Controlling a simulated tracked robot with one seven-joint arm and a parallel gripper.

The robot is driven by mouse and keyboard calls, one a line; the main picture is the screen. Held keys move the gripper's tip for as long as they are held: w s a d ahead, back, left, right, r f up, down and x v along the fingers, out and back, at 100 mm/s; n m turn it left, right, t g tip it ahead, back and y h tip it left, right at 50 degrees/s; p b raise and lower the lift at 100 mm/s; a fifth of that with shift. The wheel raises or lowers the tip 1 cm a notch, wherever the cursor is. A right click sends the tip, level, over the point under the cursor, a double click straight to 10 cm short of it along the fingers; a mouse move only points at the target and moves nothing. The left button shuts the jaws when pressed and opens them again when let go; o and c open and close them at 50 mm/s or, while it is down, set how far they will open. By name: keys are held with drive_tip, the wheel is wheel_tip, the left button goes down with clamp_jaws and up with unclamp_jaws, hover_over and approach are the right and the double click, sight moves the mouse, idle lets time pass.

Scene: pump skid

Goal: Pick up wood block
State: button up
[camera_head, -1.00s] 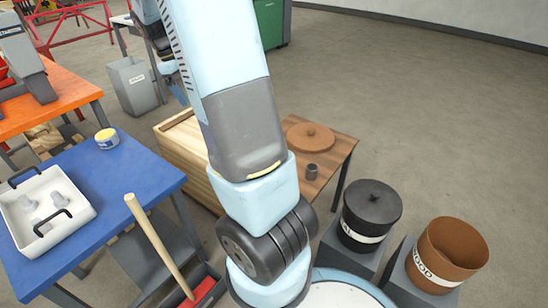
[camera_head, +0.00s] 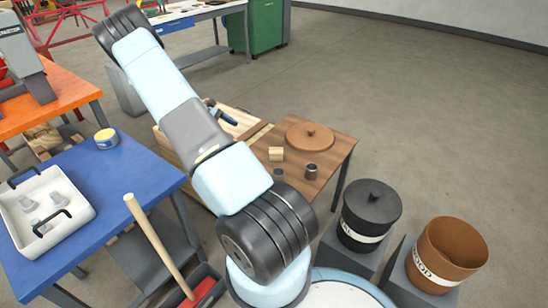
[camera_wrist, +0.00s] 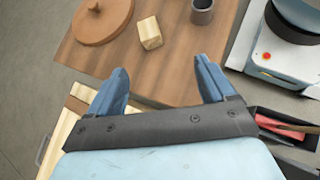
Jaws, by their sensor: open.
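In the wrist view the block (camera_wrist: 150,33) lies beyond my gripper (camera_wrist: 160,75), nearer the left finger, and apart from both fingers. The two blue fingers are spread wide with nothing between them. In the head view my arm hides part of the gripper.
A black lidded bin (camera_head: 370,215) and an open brown bin (camera_head: 447,254) stand at the right. A blue table (camera_head: 110,180) with a white tray (camera_head: 75,216) is at the left. A pale wooden crate (camera_head: 240,120) adjoins the brown table.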

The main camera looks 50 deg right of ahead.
drive_tip(key=n+g+h, duration=0.2)
approach(271, 151)
drive_tip(key=x, duration=0.5)
drive_tip(key=f+x, duration=0.1)
drive_tip(key=x, duration=0.4)
drive_tip(key=shift+w, duration=0.2)
drive_tip(key=shift+c, duration=0.4)
drive_tip(key=c, duration=1)
drive_tip(key=shift+r, duration=0.1)
